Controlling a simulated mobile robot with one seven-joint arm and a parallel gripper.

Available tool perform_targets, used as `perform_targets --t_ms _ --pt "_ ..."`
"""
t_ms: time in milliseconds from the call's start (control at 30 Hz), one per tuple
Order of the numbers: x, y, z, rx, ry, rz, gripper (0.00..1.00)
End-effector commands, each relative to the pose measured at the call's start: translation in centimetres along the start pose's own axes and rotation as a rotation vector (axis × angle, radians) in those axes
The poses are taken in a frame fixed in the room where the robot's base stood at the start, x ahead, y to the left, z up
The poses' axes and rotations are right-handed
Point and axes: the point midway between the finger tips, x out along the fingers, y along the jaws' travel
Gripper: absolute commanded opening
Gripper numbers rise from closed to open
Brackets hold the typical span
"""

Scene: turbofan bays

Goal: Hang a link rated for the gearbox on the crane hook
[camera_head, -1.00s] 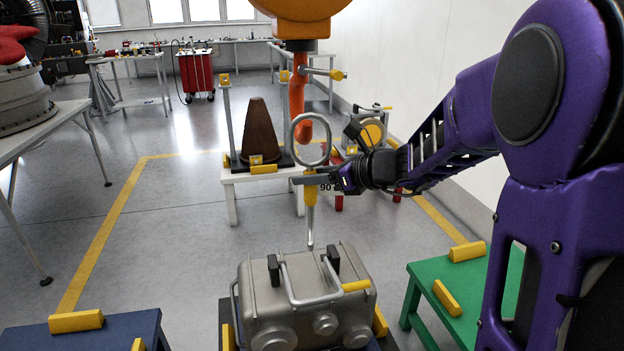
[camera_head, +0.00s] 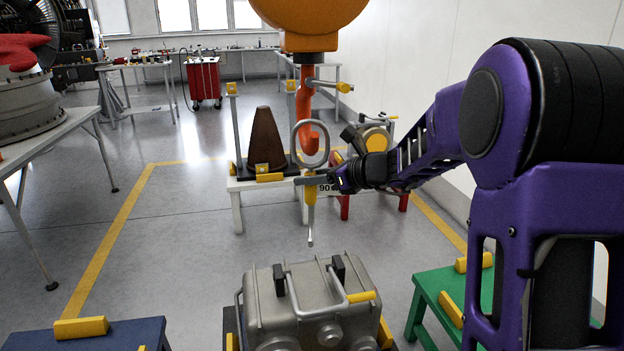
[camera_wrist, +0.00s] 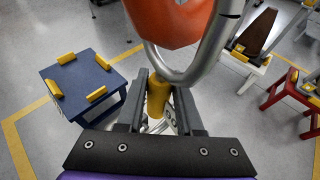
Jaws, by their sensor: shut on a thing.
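My gripper (camera_head: 318,181) is shut on the yellow grip of a lifting link (camera_head: 310,199); the grip also shows between the fingers in the wrist view (camera_wrist: 157,97). The link hangs upright, with a large grey ring on top and a thin rod with a small hooked end below. The orange crane hook (camera_head: 304,100) overlaps the ring in the head view. In the wrist view its orange body (camera_wrist: 178,22) fills the space inside the ring's curve. I cannot tell whether the ring is around the hook. The grey gearbox (camera_head: 312,297) with a tubular handle sits below the link.
Behind the link, a white stand (camera_head: 236,187) holds a brown cone (camera_head: 265,140), with a red stand (camera_head: 345,206) beside it. A blue table (camera_head: 90,337) is front left and a green one (camera_head: 425,300) right. Open floor lies left of the gearbox.

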Motion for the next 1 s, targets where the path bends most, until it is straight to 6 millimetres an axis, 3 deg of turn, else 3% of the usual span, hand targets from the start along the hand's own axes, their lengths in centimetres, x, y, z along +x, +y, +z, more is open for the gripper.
perform_targets --t_ms 233,1000 --pt "1.0 -0.9 0.4 -0.002 -0.003 -0.001 0.0" --pt "3.2 -1.7 -2.9 0.0 -0.002 -0.001 0.0"
